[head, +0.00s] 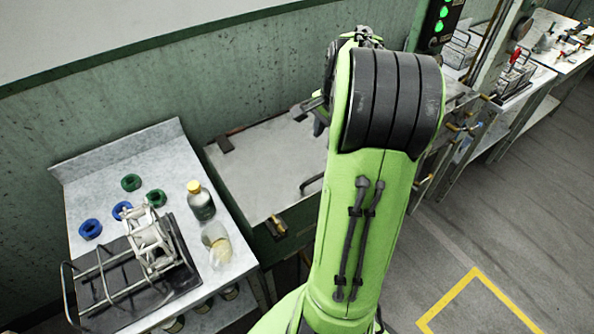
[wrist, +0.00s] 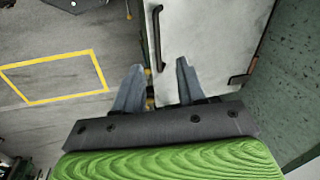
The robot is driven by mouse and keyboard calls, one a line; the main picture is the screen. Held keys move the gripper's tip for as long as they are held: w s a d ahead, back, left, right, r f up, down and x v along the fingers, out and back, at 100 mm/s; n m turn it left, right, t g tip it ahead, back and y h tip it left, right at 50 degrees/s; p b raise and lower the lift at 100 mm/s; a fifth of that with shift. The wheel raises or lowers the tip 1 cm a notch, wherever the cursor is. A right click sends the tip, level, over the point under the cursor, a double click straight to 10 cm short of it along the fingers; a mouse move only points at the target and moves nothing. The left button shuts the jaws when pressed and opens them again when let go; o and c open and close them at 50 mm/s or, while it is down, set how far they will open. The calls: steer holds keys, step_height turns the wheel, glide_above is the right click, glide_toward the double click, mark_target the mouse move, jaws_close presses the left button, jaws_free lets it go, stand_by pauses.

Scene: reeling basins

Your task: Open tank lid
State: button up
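The tank lid (head: 262,168) is a flat grey metal panel lying shut on a dark green tank beside the wall. A black bar handle (head: 312,182) shows near its right side, partly behind my arm. The near end of the left handle shows between the fingertips; I cannot tell the gap in depth. In the head view my arm hides most of the gripper.
A brass fitting (head: 277,226) sits at the tank's front edge. To the left, a metal table (head: 84,190) holds a reel frame (head: 150,240), bottles (head: 201,203) and green and blue rings. More benches stand at the upper right. The floor (head: 500,230) at the right is clear.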

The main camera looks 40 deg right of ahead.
steer(key=d+f+m, duration=0.1)
steer(key=d, duration=0.1)
steer(key=b, duration=0.1)
glide_toward(321, 174)
steer(key=f, duration=0.2)
steer(key=w+f, duration=0.1)
steer(key=f, duration=0.5)
steer(key=shift+w+d, duration=0.2)
steer(key=shift+r, duration=0.1)
jaws_close()
